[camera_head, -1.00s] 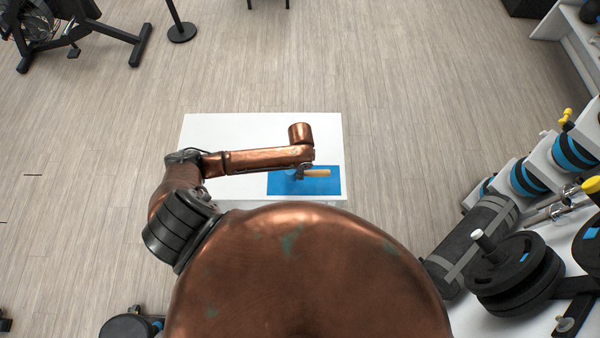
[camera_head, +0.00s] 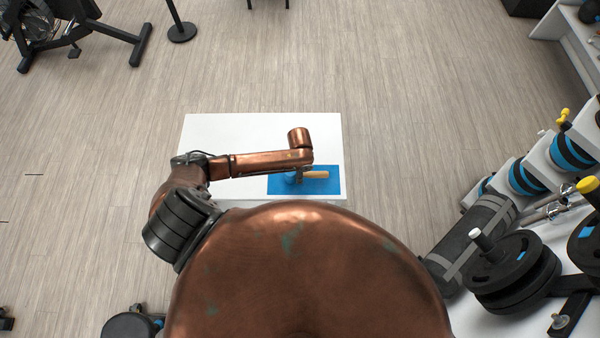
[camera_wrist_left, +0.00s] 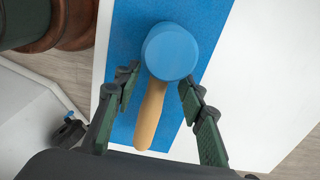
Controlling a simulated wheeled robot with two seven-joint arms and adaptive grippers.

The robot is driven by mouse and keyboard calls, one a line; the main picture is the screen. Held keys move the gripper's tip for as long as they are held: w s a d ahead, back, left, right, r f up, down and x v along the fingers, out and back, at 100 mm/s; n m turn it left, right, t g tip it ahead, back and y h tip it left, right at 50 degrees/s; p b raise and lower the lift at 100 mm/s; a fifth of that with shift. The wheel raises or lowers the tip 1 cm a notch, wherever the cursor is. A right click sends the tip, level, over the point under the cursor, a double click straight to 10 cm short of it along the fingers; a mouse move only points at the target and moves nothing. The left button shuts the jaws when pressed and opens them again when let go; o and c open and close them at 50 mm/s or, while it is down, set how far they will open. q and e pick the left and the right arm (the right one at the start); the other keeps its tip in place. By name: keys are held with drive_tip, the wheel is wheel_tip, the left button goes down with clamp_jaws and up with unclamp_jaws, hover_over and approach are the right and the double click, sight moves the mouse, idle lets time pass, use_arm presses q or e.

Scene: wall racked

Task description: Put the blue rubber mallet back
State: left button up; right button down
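The mallet has a round blue head (camera_wrist_left: 171,50) and a pale wooden handle (camera_wrist_left: 150,115). It lies on a blue mat (camera_head: 328,188) on a white table; in the head view its handle (camera_head: 317,174) points right and its head is mostly hidden by my left arm. My left gripper (camera_wrist_left: 160,84) is open over the mallet, one dark green finger on each side where handle meets head. Gaps show between fingers and mallet. In the head view the left gripper (camera_head: 298,176) is a small dark shape under the wrist. My right gripper is not in view.
The white table top (camera_head: 245,130) is bare around the mat. A rack at the right holds dark weight plates (camera_head: 510,270), a dark roller (camera_head: 470,240) and blue-banded items (camera_head: 525,177). Open wooden floor (camera_head: 290,60) lies beyond the table. A black post base (camera_head: 182,32) stands far back.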

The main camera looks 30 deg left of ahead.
use_arm(q)
drive_tip(key=shift+f+b, duration=0.3)
drive_tip(key=shift+b, duration=0.2)
drive_tip(key=shift+r+b, duration=0.1)
drive_tip(key=shift+b, duration=0.2)
wheel_tip(320, 180, up, 8)
drive_tip(key=shift+w+f, duration=0.1)
drive_tip(key=shift+w, duration=0.05)
